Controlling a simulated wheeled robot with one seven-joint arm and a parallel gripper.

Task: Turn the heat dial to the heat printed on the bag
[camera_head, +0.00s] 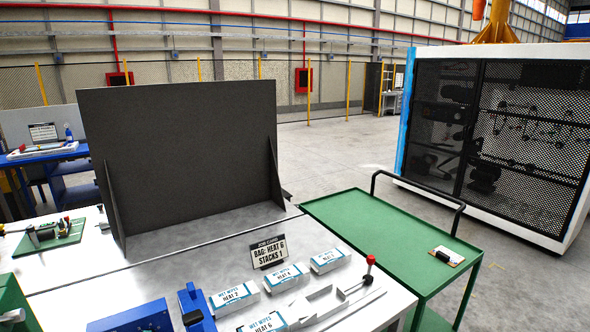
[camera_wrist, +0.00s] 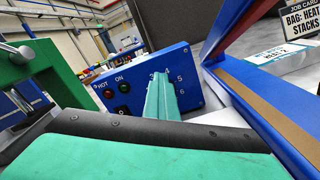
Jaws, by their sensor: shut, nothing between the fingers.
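In the wrist view, a blue control panel (camera_wrist: 196,88) carries a dial scale with 3, 4, 5 and 6 readable. My teal gripper (camera_wrist: 162,92) is shut, with its fingers in front of the scale. They hide the dial knob and its pointer, so I cannot tell the setting or whether they touch it. Lamps marked HOT and ON sit left of the scale. In the head view, the job card (camera_head: 268,252) reads "BAG: HEAT 6, STACKS 1". Wet-wipes bags lie near it: HEAT 6 (camera_head: 265,322), HEAT 2 (camera_head: 233,294), HEAT 4 (camera_head: 286,276).
A blue-framed machine part (camera_wrist: 262,100) slopes close on the right of the wrist view; a green fixture (camera_wrist: 48,72) stands on the left. A dark upright board (camera_head: 180,150) stands on the white table. A green cart (camera_head: 385,232) is on the right.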

